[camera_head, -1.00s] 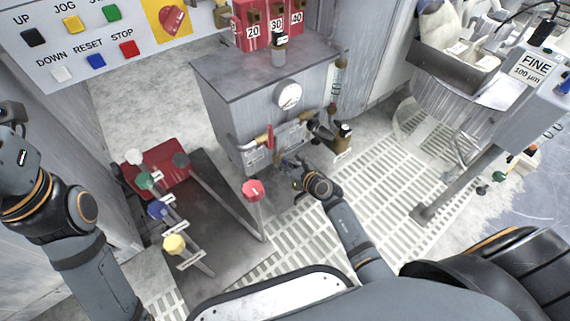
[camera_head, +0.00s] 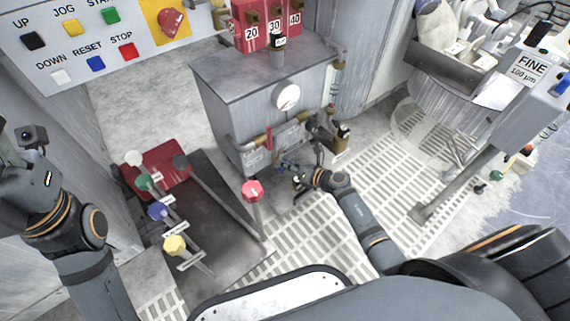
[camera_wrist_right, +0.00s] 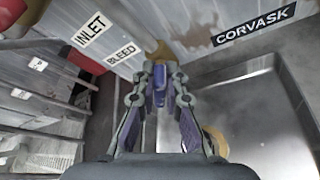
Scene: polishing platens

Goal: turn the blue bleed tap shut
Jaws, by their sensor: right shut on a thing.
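The blue bleed tap (camera_wrist_right: 158,88) shows in the right wrist view, just below the BLEED label (camera_wrist_right: 120,56). My right gripper (camera_wrist_right: 160,76) is shut on it, with a finger on each side covering much of the tap. In the head view my right gripper (camera_head: 289,170) is at the low front of the grey cabinet (camera_head: 240,105), below the pipework. The tap is too small and covered there to read its angle. My left arm stands at the left edge of the head view; its fingers are out of the picture.
A red-handled valve (camera_head: 268,138) and a pressure gauge (camera_head: 286,96) sit on the cabinet front close above my right gripper. Grated floor (camera_head: 300,235) lies in front.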

